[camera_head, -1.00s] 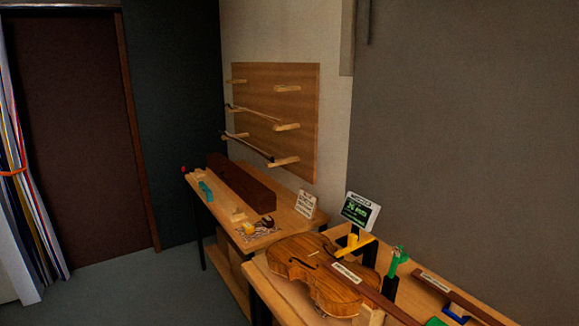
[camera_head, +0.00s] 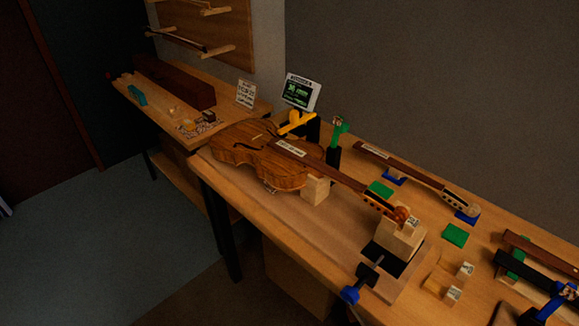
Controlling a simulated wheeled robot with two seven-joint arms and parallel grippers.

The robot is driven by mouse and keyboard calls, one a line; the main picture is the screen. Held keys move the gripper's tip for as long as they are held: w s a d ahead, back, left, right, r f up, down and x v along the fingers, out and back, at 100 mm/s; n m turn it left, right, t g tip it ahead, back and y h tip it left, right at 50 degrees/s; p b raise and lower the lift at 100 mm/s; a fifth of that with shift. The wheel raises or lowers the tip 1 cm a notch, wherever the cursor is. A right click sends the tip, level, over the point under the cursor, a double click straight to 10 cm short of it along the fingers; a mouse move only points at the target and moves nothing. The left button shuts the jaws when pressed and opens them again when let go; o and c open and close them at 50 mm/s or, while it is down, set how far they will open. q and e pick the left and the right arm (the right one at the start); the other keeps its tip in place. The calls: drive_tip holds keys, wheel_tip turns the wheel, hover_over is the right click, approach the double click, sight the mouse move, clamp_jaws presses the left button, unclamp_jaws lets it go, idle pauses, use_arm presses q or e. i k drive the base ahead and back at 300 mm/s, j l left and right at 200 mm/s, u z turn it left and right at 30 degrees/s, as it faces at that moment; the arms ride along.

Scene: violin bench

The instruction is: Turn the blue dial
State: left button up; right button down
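A blue knob (camera_head: 350,294) sits at the front edge of the bench, on the end of a dark shaft below the violin's scroll. It looks like the blue dial, but I cannot make out any markings. Another blue part (camera_head: 550,305) on a dark fixture shows at the lower right, cut by the frame edge, and I cannot tell what it is. The violin (camera_head: 262,155) lies on the bench with its neck towards the right, its scroll by a wooden block (camera_head: 400,240). Neither of my grippers shows.
The bench top (camera_head: 330,225) also carries a small screen (camera_head: 302,92), a green-topped clamp (camera_head: 338,127), a loose neck piece (camera_head: 415,170), a green pad (camera_head: 455,235) and small wooden blocks. A second table stands behind at left. The floor (camera_head: 120,240) at front left is clear.

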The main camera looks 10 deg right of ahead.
sight(350, 294)
drive_tip(key=z, duration=0.9)
drive_tip(key=i, duration=0.05)
